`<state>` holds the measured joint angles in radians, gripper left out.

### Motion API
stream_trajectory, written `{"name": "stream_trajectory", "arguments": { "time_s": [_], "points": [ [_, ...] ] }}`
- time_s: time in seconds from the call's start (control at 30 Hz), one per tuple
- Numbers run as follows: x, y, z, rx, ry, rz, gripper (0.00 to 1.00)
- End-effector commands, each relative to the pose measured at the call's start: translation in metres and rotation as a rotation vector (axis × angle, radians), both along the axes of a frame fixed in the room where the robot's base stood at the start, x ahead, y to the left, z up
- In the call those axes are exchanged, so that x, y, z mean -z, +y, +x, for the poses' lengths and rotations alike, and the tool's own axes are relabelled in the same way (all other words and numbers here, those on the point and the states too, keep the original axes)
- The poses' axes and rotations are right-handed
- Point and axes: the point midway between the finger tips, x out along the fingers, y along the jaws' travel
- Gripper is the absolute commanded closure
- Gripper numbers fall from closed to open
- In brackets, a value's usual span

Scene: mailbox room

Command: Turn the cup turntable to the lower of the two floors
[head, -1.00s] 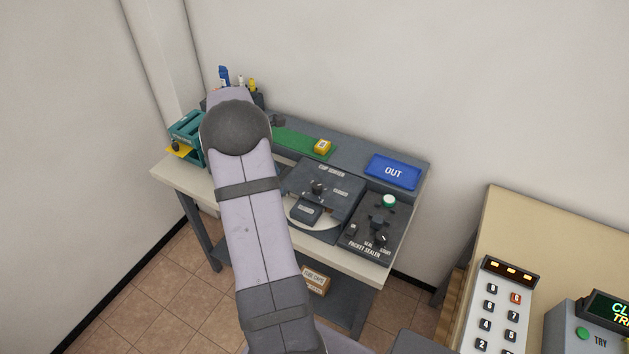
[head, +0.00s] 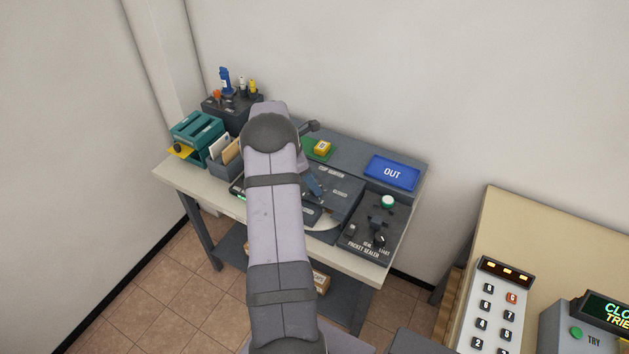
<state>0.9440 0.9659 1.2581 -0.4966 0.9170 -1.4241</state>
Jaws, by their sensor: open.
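The cup turntable is a dark grey unit (head: 343,186) on the bench, with a pale disc (head: 326,225) showing at its front edge. My arm covers its left part and the knob on its top. A small dark block (head: 311,213) on the disc is partly hidden. My gripper (head: 314,187) points down over the turntable's top, mostly hidden behind my arm. It is open, and I cannot tell whether it touches the knob. The floor labels are too small to read.
The packet sealer (head: 367,243) with a green button stands right of the turntable, below the blue OUT tray (head: 392,172). A yellow block (head: 322,147) sits on a green mat behind.

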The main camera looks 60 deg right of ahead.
Motion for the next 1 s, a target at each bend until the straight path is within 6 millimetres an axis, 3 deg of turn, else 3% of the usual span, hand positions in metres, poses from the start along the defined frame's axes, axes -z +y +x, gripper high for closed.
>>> {"name": "stream_trajectory", "arguments": {
  "time_s": [0.2, 0.53, 0.57, 0.73, 1.0],
  "points": [
    [0.015, -0.005, -0.005, 0.001, 0.0, 0.0, 0.57],
    [0.019, -0.006, -0.005, 0.0, -0.002, -0.002, 0.57],
    [0.019, -0.006, -0.005, 0.0, -0.002, -0.002, 0.59],
    [0.019, -0.006, -0.005, 0.0, -0.002, -0.002, 1.0],
    [0.019, -0.006, -0.005, 0.006, -0.002, -0.002, 1.0]
  ]
}}
